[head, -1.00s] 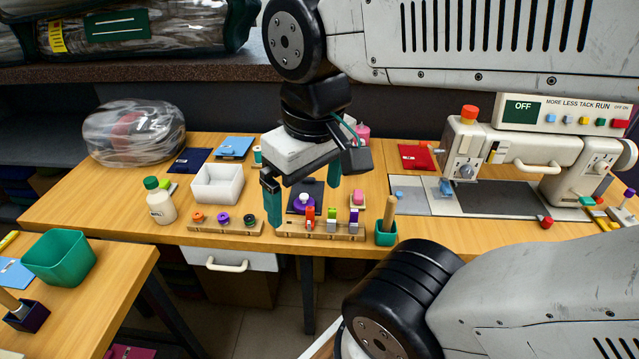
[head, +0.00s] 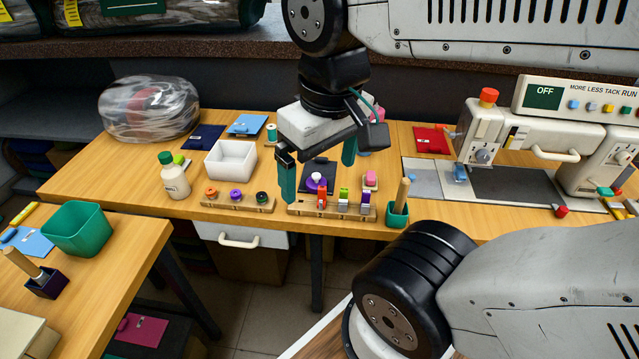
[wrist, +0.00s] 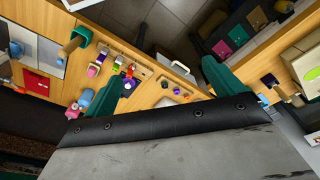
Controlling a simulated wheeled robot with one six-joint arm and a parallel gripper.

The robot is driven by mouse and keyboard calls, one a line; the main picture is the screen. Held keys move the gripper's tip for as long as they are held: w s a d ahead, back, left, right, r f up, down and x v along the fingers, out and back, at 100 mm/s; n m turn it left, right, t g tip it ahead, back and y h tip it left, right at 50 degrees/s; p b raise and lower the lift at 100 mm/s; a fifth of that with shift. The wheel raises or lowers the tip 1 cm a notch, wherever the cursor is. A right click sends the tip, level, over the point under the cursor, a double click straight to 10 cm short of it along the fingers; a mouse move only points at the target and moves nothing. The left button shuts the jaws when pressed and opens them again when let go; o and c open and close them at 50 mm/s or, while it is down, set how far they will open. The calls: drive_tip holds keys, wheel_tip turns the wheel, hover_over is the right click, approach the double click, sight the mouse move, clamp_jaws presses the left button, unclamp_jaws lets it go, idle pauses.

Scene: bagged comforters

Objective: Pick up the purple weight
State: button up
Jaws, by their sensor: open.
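A round purple weight (head: 316,182) with a pale top sits on a dark pad on the wooden table in the head view. A purple spot on a dark patch, likely the same weight, shows in the wrist view (wrist: 127,85) close to one finger. My gripper (head: 318,178) is open, with its green fingers pointing down around the weight's place in the picture. The near-left finger appears left of the weight and the other behind it to the right. In the wrist view nothing is between the fingers' tips. Their height above the table is hard to tell.
A wooden rack (head: 300,208) with red, green and purple pieces stands just in front. A spool rack (head: 215,203) and white bin (head: 232,144) lie left. A green cup (head: 397,217) with a stick and a pink block (head: 370,178) stand right.

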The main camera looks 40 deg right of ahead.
idle(0.4)
drive_tip(key=c, duration=0.3)
drive_tip(key=m+g, duration=0.1)
hover_over(316, 175)
drive_tip(key=f, duration=2)
drive_tip(key=shift+s+d+f, duration=0.1)
drive_tip(key=shift+d, duration=0.1)
wheel_tip(316, 175, down, 8)
drive_tip(key=shift+a+r, duration=0.15)
drive_tip(key=c, duration=1.2)
